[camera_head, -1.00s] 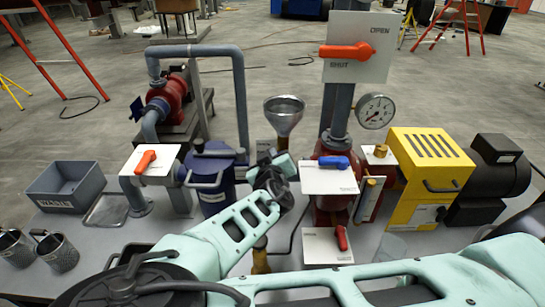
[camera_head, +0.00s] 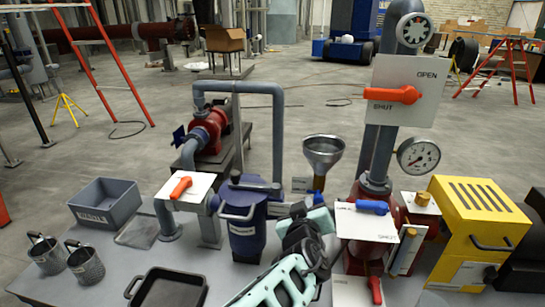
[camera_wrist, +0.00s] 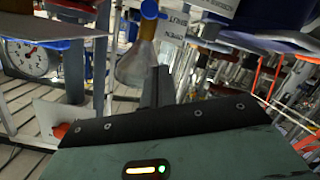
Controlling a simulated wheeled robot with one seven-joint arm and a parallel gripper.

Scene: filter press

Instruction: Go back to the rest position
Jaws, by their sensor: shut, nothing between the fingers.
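My gripper (camera_head: 314,212) is small and partly hidden by my own wrist in the head view, between the blue pot and the red valve body, below the metal funnel. In the wrist view the dark fingers of my gripper (camera_wrist: 156,84) are together with nothing held between them. The fingertips overlap the lower part of a funnel-like shape (camera_wrist: 141,62) in that picture; whether they touch it I cannot tell. My arm reaches in from the bottom edge of the head view.
The bench holds a blue pot (camera_head: 243,228), metal funnel (camera_head: 322,152), red-handled valve panel (camera_head: 402,90), gauge (camera_head: 418,156), yellow box (camera_head: 478,222), grey bin (camera_head: 105,203), black pan (camera_head: 168,289) and two metal mugs (camera_head: 86,264). Open floor lies behind.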

